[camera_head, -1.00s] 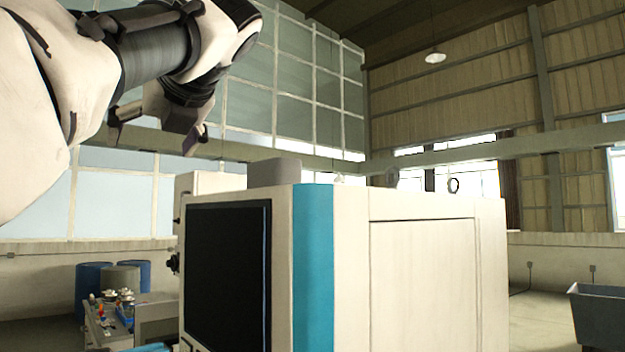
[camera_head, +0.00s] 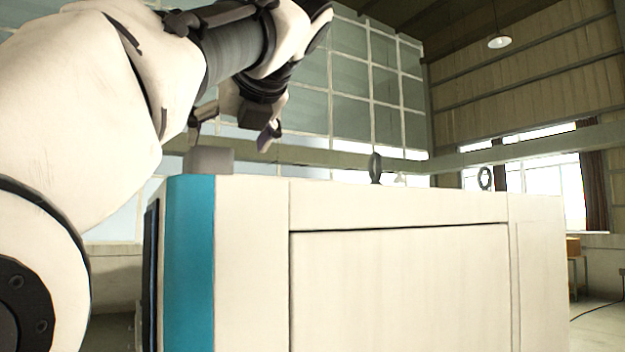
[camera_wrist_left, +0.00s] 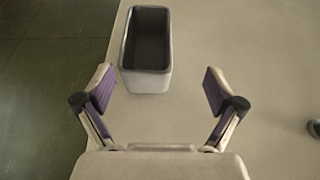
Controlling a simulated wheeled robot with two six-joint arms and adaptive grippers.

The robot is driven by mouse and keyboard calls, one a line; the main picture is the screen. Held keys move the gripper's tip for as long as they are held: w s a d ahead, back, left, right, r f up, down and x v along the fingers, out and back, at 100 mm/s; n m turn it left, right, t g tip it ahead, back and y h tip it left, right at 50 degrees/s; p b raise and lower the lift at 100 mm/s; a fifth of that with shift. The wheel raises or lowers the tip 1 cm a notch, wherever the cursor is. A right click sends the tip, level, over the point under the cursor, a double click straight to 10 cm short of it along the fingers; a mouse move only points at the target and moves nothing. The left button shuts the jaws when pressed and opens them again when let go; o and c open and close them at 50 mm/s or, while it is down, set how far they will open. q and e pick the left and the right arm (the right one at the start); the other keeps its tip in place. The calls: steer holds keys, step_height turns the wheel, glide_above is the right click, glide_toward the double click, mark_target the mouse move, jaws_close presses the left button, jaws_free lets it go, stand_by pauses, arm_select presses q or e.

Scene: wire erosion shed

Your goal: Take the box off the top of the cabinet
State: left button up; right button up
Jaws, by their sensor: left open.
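The box (camera_head: 209,161) is grey and stands on top of the cabinet (camera_head: 400,280), near its left end by the blue corner strip. In the left wrist view the box (camera_wrist_left: 146,82) is long, narrow and open-topped, with an empty-looking dark inside. My left gripper (camera_head: 232,136) is over the cabinet top, just above and right of the box in the head view. In the left wrist view its jaws (camera_wrist_left: 157,88) are open and empty, with the box's near end between and slightly beyond the fingertips. My right gripper is not in view.
Two dark lifting rings, one nearer (camera_head: 375,168) and one farther right (camera_head: 484,178), stand up at the cabinet top. The cabinet top (camera_wrist_left: 255,60) right of the box is mostly clear. Dark floor (camera_wrist_left: 50,90) lies beyond the cabinet's left edge.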

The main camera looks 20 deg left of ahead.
mark_target(207, 152)
arm_select(q)
steer(key=a, duration=0.1)
steer(key=a+f, duration=0.1)
steer(key=a, duration=0.2)
steer(key=shift+w+a+f, duration=0.15)
steer(key=shift+w+f, duration=0.05)
steer(key=shift+f, duration=0.2)
steer(key=w, duration=0.1)
steer(key=w+a+f, duration=0.1)
steer(key=w, duration=0.1)
steer(key=shift+a+f+p, duration=0.2)
steer(key=shift+a+p, duration=0.1)
steer(key=shift+s, duration=0.1)
steer(key=shift+s+r, duration=0.1)
steer(key=shift+s, duration=0.1)
steer(key=c, duration=0.6)
steer(key=shift+s+a, duration=0.1)
steer(key=c, duration=0.6)
steer(key=shift+c, duration=0.3)
